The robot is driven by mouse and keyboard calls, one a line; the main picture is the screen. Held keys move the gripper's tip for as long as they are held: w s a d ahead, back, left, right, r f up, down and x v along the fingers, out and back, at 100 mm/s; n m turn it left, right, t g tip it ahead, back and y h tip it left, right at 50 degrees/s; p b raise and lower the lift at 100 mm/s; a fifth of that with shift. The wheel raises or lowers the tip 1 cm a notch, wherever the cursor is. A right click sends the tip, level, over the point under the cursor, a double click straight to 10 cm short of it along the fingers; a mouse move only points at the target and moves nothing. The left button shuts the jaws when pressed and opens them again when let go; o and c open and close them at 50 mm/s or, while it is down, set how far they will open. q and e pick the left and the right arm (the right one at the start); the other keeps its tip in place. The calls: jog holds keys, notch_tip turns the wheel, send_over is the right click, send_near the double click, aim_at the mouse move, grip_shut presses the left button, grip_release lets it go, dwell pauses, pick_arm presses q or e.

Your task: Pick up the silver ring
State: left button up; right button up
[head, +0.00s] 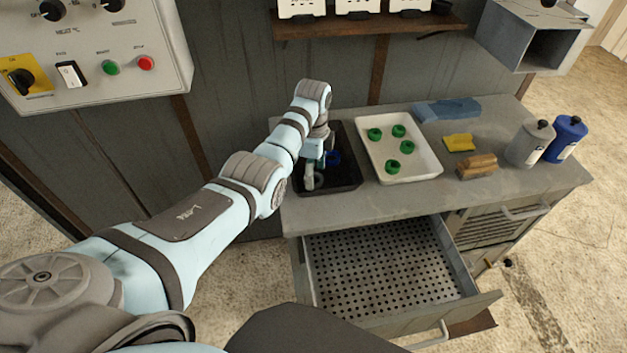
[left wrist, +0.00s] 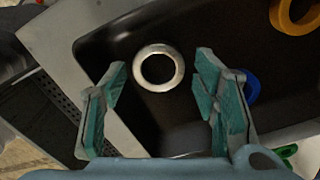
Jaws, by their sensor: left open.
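The silver ring (left wrist: 159,67) lies on the floor of a black tray (left wrist: 190,30) in the left wrist view. My left gripper (left wrist: 157,95) is open, with its two teal-padded fingers apart. The ring shows between and just beyond the fingertips, and no finger visibly touches it. In the head view the left gripper (head: 312,170) hangs over the black tray (head: 345,185) on the counter. There a grey ring shape (head: 317,181) shows partly beside the gripper. My right gripper is not in view.
A white tray (head: 428,170) with several green rings stands right of the black tray. An open perforated drawer (head: 385,270) juts out below the counter.

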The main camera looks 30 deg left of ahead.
pick_arm(q)
jog(key=shift+w+f, duration=0.1)
jog(key=shift+f, duration=0.7)
jog(key=shift+s+d+r, duration=0.1)
jog(key=shift+s+r, duration=0.1)
jog(key=shift+c, duration=1)
jog(key=c, duration=0.7)
jog(key=shift+c, duration=0.2)
